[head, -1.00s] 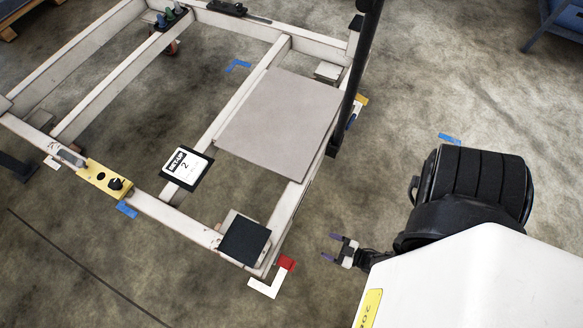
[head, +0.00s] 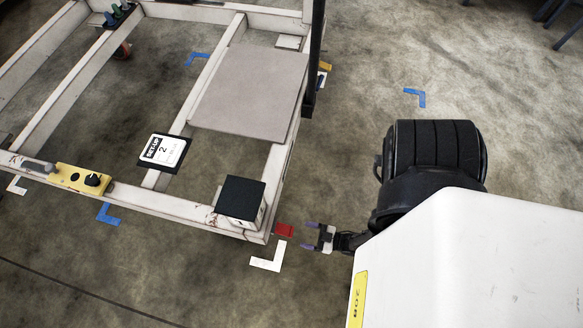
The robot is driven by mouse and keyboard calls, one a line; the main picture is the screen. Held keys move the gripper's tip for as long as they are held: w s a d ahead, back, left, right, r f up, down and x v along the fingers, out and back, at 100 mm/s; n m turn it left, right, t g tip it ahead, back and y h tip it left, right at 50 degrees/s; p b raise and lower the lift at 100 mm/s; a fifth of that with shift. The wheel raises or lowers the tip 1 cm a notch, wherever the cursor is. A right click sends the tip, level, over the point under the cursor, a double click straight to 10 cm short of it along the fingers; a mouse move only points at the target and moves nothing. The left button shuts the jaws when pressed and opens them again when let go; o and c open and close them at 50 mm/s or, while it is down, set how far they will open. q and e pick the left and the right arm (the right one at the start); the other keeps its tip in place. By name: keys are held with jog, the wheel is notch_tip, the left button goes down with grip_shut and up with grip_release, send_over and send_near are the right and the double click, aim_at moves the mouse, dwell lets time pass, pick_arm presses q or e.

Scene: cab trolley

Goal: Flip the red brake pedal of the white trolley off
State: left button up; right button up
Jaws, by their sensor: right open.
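The white trolley (head: 205,212) is a frame of white beams that fills the left and middle of the head view. Its red brake pedal (head: 285,230) sticks out low at the near right corner, beside a white floor mark. My right gripper (head: 308,237) is open and empty just right of the pedal, its purple-tipped fingers pointing left toward it. A small gap shows between the fingertips and the pedal. The wheel under that corner is hidden by the frame. My left gripper is not in view.
A black-topped block (head: 241,198) sits on the trolley's near corner. A grey panel (head: 250,95) and a dark upright post (head: 315,60) are farther back. A white L-shaped mark (head: 268,262) lies on the floor.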

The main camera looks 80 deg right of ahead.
aim_at(291, 232)
jog(key=w, duration=0.6)
jog(key=shift+d, duration=0.15)
jog(key=shift+w+a, duration=0.3)
jog(key=shift+a, duration=0.05)
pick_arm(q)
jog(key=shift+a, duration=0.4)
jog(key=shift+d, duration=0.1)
pick_arm(e)
jog(key=shift+d, duration=0.1)
jog(key=shift+c, duration=0.2)
